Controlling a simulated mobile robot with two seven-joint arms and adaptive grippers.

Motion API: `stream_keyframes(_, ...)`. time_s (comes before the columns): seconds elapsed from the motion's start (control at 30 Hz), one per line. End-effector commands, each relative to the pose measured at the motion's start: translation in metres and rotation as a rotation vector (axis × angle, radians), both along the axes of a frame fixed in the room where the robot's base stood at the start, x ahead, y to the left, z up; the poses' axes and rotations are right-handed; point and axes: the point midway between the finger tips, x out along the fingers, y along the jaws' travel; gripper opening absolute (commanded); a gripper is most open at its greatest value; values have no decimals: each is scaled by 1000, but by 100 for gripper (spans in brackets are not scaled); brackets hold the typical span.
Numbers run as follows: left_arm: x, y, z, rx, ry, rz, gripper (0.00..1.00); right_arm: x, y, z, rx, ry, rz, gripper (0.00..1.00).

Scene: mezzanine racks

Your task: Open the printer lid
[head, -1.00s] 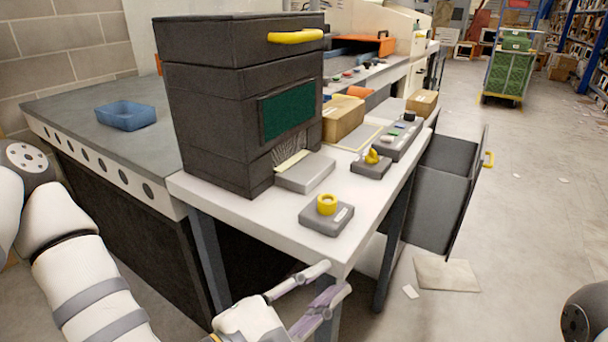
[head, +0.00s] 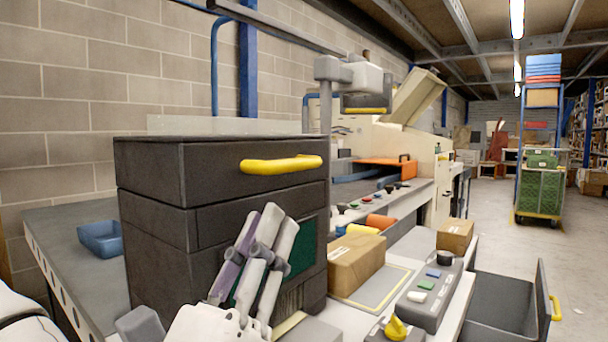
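The printer (head: 160,235) is a dark grey box standing on a white-topped table. Its top section, the lid (head: 145,168), looks shut and carries a yellow bar handle (head: 282,165) on its front. A dark green panel (head: 302,252) on the front is partly hidden behind my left gripper. My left gripper (head: 278,216) is raised in front of the printer, below the handle, with its fingers pointing up. Its two fingers look apart, with nothing between them. It appears clear of the handle. My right gripper is out of view.
A cardboard box (head: 356,262) and a grey button box (head: 430,294) stand right of the printer. A yellow knob (head: 396,328) is nearer. A blue tray (head: 100,238) lies on the grey worktop at left. An open drawer (head: 500,305) juts out at right.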

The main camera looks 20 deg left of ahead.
Motion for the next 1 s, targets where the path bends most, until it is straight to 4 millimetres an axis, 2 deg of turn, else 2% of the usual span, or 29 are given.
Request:
stream_keyframes(0.03, 7, 0, -6, -3, 5, 0, 21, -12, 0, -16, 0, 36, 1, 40)
stream_keyframes(0.1, 19, -2, 19, 2, -3, 2, 21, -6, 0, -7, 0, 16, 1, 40)
stream_keyframes(0.2, 37, -5, 44, 2, -10, 1, 21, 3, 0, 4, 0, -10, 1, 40)
stream_keyframes(0.4, 66, -9, 67, 1, -4, 0, 21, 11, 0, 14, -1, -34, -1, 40)
stream_keyframes(0.53, 74, -10, 71, 1, 1, -1, 21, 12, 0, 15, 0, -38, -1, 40)
stream_keyframes(0.77, 75, -10, 70, 1, 4, -2, 21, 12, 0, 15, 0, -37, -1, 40)
stream_keyframes(0.87, 75, -10, 70, 1, 4, -2, 3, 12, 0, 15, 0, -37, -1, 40)
stream_keyframes(0.9, 75, -10, 70, 1, 4, -2, 0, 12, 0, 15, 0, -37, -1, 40)
stream_keyframes(1.0, 75, -10, 70, 1, 4, -1, 0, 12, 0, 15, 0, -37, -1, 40)
